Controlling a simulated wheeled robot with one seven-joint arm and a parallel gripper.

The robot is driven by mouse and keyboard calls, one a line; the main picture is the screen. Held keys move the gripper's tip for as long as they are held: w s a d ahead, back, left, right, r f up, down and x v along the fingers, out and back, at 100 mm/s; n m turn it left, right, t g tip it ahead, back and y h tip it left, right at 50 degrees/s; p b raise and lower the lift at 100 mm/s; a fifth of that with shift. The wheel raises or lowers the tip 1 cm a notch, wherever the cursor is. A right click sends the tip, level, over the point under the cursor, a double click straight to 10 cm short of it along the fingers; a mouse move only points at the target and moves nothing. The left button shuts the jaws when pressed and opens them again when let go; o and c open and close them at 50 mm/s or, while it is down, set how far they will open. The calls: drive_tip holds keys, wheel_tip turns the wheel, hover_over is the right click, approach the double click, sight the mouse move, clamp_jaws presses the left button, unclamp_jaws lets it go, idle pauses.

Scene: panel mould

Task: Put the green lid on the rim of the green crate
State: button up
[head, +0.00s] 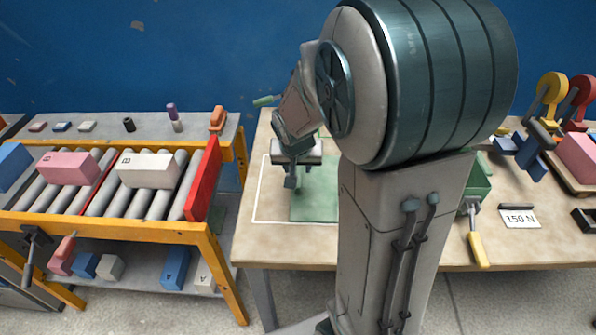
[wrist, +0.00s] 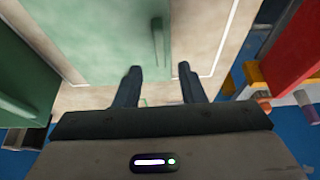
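The green lid (head: 315,205) lies flat on the table inside a white outlined rectangle, partly hidden by my arm in the head view. In the wrist view the lid (wrist: 95,30) shows an upright green bar handle (wrist: 157,42). My gripper (head: 290,183) is above the lid's left part in the head view. In the wrist view my gripper (wrist: 159,72) has its two fingers apart and nothing between their tips; the handle is just beyond, in line with the gap. The green crate (head: 480,188) is to the right, mostly hidden behind my arm; a green wall, likely the crate (wrist: 25,75), fills the wrist view's left side.
A roller conveyor (head: 150,200) with a red end plate (head: 203,180) stands left of the table. A yellow-handled tool (head: 476,245) and a 150 N card (head: 519,217) lie right of my arm. The table's front left is clear.

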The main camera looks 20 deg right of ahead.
drive_tip(key=v, duration=0.4)
drive_tip(key=shift+s+r, duration=0.2)
drive_tip(key=shift+s, duration=0.05)
drive_tip(key=shift+o, duration=0.4)
drive_tip(key=s+a+r+n+y, duration=0.1)
drive_tip(key=s+a+r+n, duration=0.1)
drive_tip(key=s, duration=0.5)
drive_tip(key=s+a+r+n+g, duration=0.1)
drive_tip(key=s+a+n, duration=0.1)
drive_tip(key=s, duration=0.6)
drive_tip(key=shift+a+r+y, duration=0.4)
drive_tip(key=shift+s+g, duration=0.3)
drive_tip(key=shift+s, duration=0.05)
